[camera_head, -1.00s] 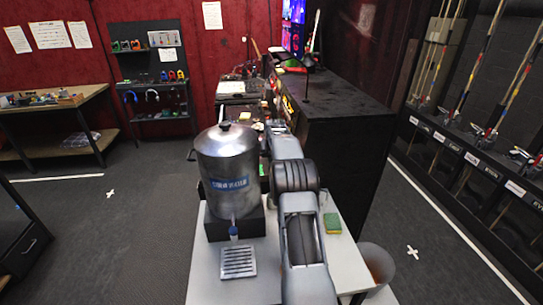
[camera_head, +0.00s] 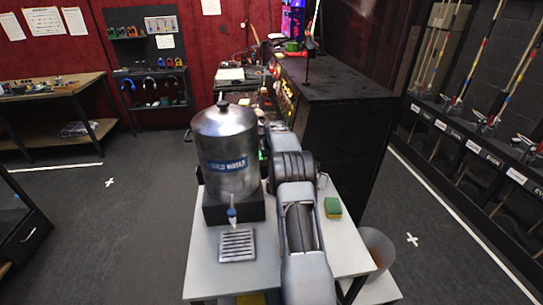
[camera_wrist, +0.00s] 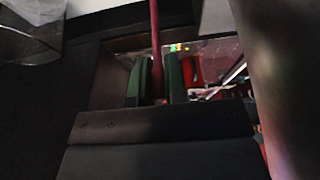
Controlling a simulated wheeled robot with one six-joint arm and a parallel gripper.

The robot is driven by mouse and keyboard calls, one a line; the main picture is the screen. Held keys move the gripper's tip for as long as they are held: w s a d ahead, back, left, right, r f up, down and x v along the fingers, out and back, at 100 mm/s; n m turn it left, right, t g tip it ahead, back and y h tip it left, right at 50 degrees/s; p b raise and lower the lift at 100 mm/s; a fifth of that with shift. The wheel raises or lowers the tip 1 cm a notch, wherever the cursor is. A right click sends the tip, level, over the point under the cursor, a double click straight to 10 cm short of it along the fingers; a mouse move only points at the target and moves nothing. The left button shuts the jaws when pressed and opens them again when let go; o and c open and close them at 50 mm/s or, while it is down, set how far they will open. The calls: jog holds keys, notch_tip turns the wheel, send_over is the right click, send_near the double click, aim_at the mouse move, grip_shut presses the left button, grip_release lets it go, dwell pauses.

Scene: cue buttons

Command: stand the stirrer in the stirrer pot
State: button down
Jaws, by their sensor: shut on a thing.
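My gripper (camera_wrist: 157,78) shows in the wrist view with two dark green fingers shut on a thin dark red stick, which looks like the stirrer (camera_wrist: 155,35). The stick rises from between the fingers and leaves the top of the picture. Its other end is hidden. In the head view my gripper and the stirrer are hidden behind my own arm. I cannot make out the stirrer pot for certain in either view.
A metal urn (camera_head: 225,150) with a tap stands on the pale table (camera_head: 205,270), a slotted drip tray (camera_head: 237,245) before it. A green and yellow sponge (camera_head: 332,207) lies right of my arm. A bin (camera_head: 377,255) stands at lower right. A black cabinet (camera_head: 345,130) is behind.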

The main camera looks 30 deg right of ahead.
jog(key=shift+f+b, duration=1.5)
jog(key=shift+f, duration=0.95)
jog(key=c, duration=1.1)
grip_release()
jog(key=b+v, duration=0.2)
jog(key=v, duration=1.1)
jog(key=shift+s+r+b, duration=0.1)
jog(key=shift+r+b, duration=0.25)
jog(key=shift+r, duration=0.05)
jog(key=shift+s, duration=0.1)
